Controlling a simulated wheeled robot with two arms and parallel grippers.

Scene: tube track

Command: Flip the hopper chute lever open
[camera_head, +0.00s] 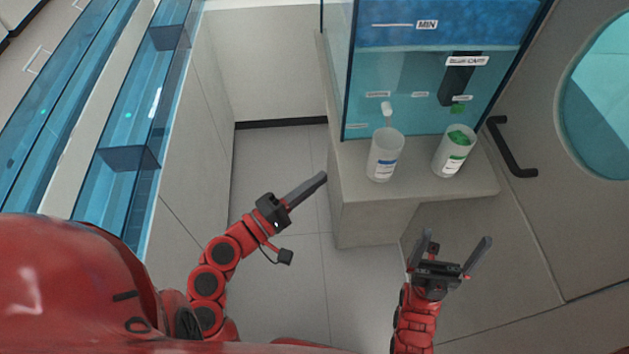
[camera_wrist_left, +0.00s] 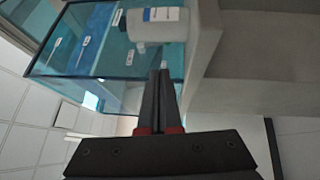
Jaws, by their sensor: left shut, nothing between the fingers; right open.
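The hopper (camera_head: 400,80) is a teal, see-through box on a pale ledge, with blue content at its top. A white lever-like piece (camera_head: 387,109) sticks out low on its front, above a white cup with a blue label (camera_head: 384,155). A dark chute (camera_head: 459,75) with green caps at its mouth is further right, above a cup holding green caps (camera_head: 454,150). My left gripper (camera_head: 320,180) is shut and empty, left of the ledge's front; in the left wrist view its fingers (camera_wrist_left: 158,80) point toward a white cup (camera_wrist_left: 158,24). My right gripper (camera_head: 458,242) is open and empty below the ledge.
The ledge (camera_head: 365,190) has a front edge close to my left fingertips. A door with a black handle (camera_head: 511,150) and round window stands at the right. Teal glass tracks (camera_head: 130,115) run along the left. Open floor (camera_head: 280,160) lies between.

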